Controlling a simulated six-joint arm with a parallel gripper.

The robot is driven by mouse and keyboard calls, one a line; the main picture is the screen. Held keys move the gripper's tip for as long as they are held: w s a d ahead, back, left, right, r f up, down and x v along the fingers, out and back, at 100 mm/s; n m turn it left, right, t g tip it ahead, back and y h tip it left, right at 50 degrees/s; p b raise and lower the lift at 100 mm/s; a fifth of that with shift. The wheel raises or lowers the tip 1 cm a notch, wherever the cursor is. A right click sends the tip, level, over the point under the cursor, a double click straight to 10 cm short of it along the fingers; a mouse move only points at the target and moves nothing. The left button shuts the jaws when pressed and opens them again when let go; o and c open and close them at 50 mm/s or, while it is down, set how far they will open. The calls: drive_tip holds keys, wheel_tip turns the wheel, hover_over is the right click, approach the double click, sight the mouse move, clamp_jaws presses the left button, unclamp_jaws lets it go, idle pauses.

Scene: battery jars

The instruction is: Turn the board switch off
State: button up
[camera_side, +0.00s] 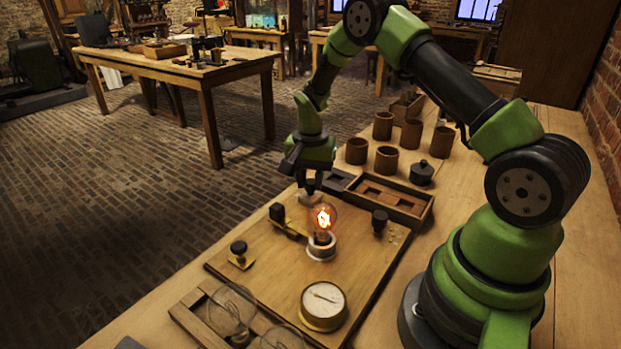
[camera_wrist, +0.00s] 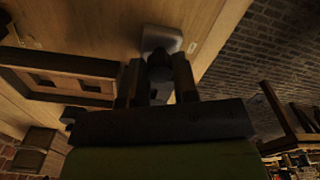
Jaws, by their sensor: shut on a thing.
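The wooden board (camera_side: 270,265) lies on the bench and carries a lit bulb (camera_side: 323,218) in a pale holder. My gripper (camera_side: 311,181) is at the board's far end, pointing down. It is shut on a dark knob, which shows between the fingers in the wrist view (camera_wrist: 160,66). The knob sits above a pale base (camera_side: 309,197), also visible in the wrist view (camera_wrist: 162,38). It looks like the board switch; the fingers partly hide it and its setting cannot be read. A round dial meter (camera_side: 323,304) sits at the near end.
Black-knobbed posts (camera_side: 278,212), (camera_side: 238,250) and (camera_side: 379,222) stand on the board near the bulb. A compartmented wooden tray (camera_side: 390,198), a dark lidded pot (camera_side: 421,173) and several brown jars (camera_side: 386,158) stand beyond. A rack with glass jars (camera_side: 230,308) is at the near left.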

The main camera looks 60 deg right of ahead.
sight(310, 181)
drive_tip(key=n, duration=0.5)
drive_tip(key=shift+n, duration=0.4)
drive_tip(key=n, duration=0.5)
drive_tip(key=shift+n, duration=0.3)
drive_tip(key=o, duration=0.9)
drive_tip(key=shift+o, duration=0.2)
wheel_tip(310, 181, up, 10)
